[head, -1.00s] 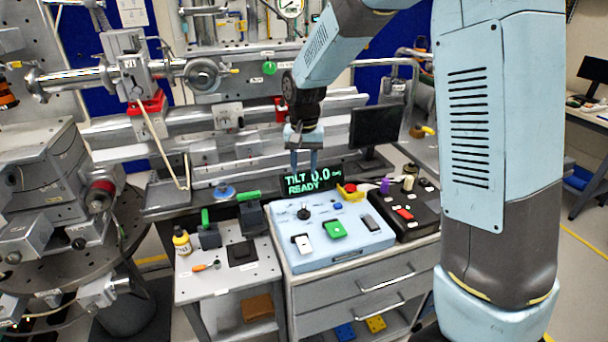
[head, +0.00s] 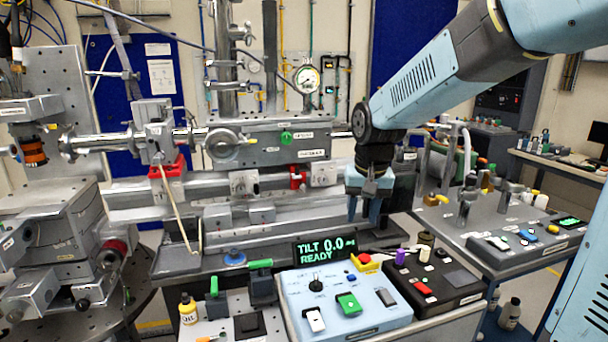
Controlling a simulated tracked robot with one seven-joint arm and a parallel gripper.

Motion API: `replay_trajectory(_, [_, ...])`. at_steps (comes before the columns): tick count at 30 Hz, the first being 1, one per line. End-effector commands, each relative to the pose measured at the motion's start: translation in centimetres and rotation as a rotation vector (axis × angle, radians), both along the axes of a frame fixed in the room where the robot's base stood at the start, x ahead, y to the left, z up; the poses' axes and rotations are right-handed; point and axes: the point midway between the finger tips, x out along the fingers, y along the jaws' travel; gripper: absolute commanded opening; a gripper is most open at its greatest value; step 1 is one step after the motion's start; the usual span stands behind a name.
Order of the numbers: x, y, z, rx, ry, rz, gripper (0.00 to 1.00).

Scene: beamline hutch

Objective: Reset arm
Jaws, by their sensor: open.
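The light blue control box (head: 343,308) stands below the gripper, with a black knob, a white rocker switch and a green switch. The gripper appears apart from all of these.
A black box (head: 432,288) with a red switch stands right of the control box. A side bench (head: 505,240) with bottles and switches is at the right. Beamline hardware fills the back.

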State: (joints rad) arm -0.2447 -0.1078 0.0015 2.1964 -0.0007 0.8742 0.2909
Motion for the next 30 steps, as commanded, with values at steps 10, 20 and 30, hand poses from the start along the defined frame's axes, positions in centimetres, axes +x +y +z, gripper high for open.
replay_trajectory(10, [-7.2,-5.4,4.4,-0.002,-0.130,0.010,0.40])
replay_trajectory(20, [-14.4,-9.0,6.1,-0.028,-0.249,0.022,0.40])
replay_trajectory(30, [-18.5,-10.4,6.1,-0.055,-0.317,0.029,0.40])
